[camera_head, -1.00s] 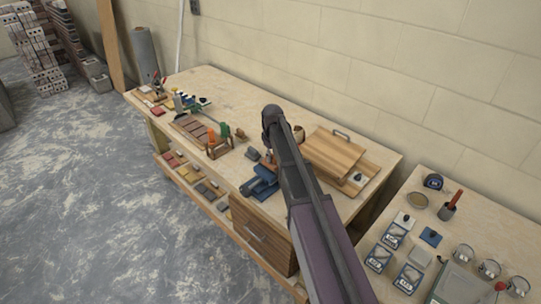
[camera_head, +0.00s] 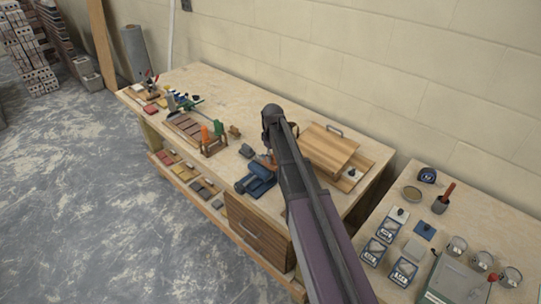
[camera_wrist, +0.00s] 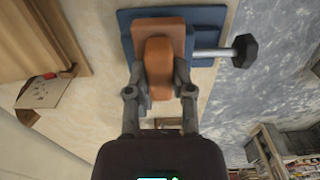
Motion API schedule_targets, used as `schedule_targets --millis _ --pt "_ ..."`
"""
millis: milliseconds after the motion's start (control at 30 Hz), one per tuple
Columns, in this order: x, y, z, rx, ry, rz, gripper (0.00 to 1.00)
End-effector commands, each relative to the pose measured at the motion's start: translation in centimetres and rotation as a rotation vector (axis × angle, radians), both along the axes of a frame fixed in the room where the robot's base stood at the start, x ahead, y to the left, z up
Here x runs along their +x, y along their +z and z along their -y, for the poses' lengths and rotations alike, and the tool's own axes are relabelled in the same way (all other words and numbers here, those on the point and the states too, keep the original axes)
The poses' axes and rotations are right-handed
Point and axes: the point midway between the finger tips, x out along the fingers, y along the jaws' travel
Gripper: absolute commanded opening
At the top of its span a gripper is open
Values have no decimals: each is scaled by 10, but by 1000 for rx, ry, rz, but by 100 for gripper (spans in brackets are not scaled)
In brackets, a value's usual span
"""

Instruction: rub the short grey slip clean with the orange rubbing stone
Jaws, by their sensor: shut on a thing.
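My gripper (camera_wrist: 159,80) is shut on the rounded grip of the orange rubbing stone (camera_wrist: 159,66), between its two fingers. The stone's flat block lies over the blue clamp (camera_wrist: 210,16), whose silver rod ends in a black knob (camera_wrist: 245,50). In the head view the blue clamp (camera_head: 256,182) stands at the bench's front edge, and my arm mostly hides the gripper and stone. A small grey piece (camera_head: 247,151) lies on the bench behind the clamp; I cannot tell whether it is a slip. Whatever lies under the stone is hidden.
A wooden board with a handle (camera_head: 328,147) lies right of my arm. A rack with an orange and a green tool (camera_head: 212,142) stands left of the clamp. A second bench with jars and tubs (camera_head: 440,235) is at the right. Coloured slips lie on the low shelf (camera_head: 185,172).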

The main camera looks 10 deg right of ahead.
Motion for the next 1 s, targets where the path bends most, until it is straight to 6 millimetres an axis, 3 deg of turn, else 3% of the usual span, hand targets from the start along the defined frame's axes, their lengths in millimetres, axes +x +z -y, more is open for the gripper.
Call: schedule_targets --millis 667,1000 --pt "0 -3 0 1 0 -1 0" --pt "14 -2 -9 1 1 1 0"
